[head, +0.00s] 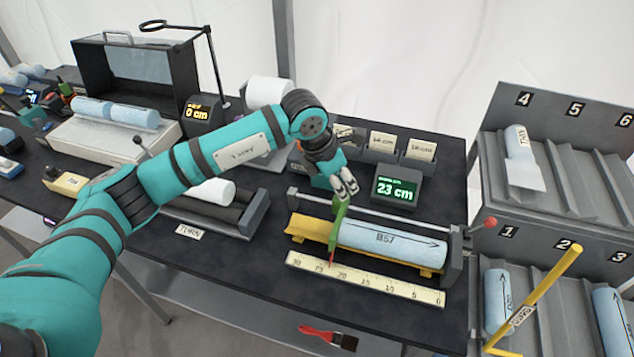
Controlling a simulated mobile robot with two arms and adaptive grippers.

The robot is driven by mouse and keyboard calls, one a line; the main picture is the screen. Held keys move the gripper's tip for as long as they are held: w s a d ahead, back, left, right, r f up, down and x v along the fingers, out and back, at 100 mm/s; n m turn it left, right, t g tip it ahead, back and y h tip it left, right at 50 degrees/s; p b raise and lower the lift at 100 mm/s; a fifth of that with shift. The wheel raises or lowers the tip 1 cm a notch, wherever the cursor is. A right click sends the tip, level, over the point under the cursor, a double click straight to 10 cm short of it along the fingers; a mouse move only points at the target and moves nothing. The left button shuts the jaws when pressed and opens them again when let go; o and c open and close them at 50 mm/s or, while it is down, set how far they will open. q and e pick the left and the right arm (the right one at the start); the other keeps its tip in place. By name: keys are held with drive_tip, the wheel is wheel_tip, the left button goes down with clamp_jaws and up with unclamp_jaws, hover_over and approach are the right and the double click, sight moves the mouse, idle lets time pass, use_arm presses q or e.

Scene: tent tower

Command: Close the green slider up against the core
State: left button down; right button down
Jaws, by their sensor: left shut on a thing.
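The green slider (337,230) stands upright on the yellow trough (308,231). It is at the left end of the pale blue core (392,242), which is marked "B57" with an arrow. The slider looks close against the core's end, but I cannot tell if they touch. My left gripper (344,188) is shut on the top of the slider. A red pointer under the slider reaches the ruler (365,279) between 25 and 20. The green display (396,190) reads 23 cm. My right gripper is not in view.
A red-handled brush (328,337) lies in front of the ruler. A grey numbered rack (560,180) with more cores stands at right, with a yellow bar (540,295) before it. A roller stand (213,208) and a white-topped bench box (115,141) are at left.

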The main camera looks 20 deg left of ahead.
use_arm(q)
drive_tip(key=shift+d, duration=0.6)
drive_tip(key=shift+a, duration=0.1)
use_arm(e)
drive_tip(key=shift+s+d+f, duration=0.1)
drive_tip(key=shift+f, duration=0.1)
use_arm(q)
drive_tip(key=c, duration=1)
unclamp_jaws()
drive_tip(key=shift+r, duration=0.1)
drive_tip(key=v, duration=1.2)
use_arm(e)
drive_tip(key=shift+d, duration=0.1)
